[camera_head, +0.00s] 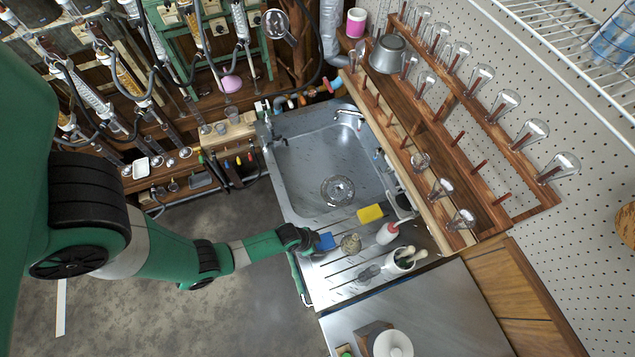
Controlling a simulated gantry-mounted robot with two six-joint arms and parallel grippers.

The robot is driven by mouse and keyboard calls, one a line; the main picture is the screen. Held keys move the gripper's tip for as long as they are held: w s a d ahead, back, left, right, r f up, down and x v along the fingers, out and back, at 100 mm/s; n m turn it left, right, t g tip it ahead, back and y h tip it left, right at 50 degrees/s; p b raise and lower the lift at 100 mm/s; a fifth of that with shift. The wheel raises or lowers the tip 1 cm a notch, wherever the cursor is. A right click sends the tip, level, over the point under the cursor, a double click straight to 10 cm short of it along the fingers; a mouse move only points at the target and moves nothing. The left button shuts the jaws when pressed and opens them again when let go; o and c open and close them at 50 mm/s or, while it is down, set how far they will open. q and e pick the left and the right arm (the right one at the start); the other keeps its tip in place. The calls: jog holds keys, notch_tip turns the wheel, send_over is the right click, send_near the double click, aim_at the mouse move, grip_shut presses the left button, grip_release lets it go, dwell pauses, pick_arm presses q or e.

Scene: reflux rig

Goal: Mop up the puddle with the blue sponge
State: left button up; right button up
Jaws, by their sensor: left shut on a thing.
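My left gripper (312,241) reaches in from the left over the front left end of the sink's ribbed drainboard (335,285). It is shut on the blue sponge (326,241), which sticks out to the right of the fingers. The sponge is at or just above the drainboard; I cannot tell whether it touches. I cannot make out a distinct puddle on the shiny metal. My right gripper is not in view.
Close right of the sponge stands a small tan brush-like item (351,243). A yellow sponge (370,213), a white bottle with a red cap (387,233) and a pot with pestle-like sticks (399,260) crowd the drainboard. The basin (310,160) lies behind, with a faucet (349,114).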

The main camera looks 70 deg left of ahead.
pick_arm(q)
notch_tip(320, 180, up, 5)
jog(key=p, duration=0.5)
jog(key=shift+r, duration=0.15)
jog(key=shift+f, duration=0.2)
